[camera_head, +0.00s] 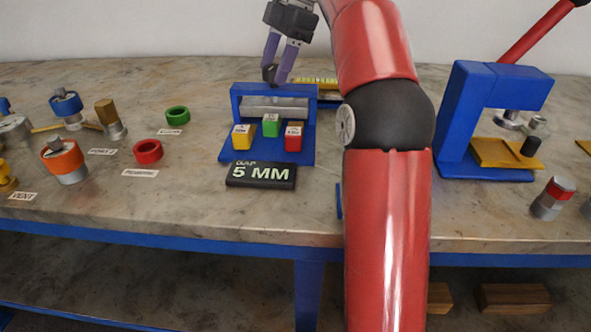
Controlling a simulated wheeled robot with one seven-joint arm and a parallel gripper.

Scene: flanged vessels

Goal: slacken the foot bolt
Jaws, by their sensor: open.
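I cannot pick out a foot bolt for certain. A blue fixture (267,153) stands mid-table, with a silver cylinder (272,108) lying across its back. Yellow, green and red labelled blocks sit on its base. A black sign (261,175) reading "5 MM" is in front of it. My gripper (277,76) has purple fingers pointing down over the back of this fixture. The fingers stand apart. A small dark piece shows by the left fingertip; I cannot tell what it is or whether the fingers touch the fixture.
My red arm hides the table right of the fixture. A blue press-like frame (455,120) with a yellow plate stands at the right, a red-topped cylinder (553,198) before it. Flanged vessels (65,160) and red and green rings crowd the left. The front middle-left is clear.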

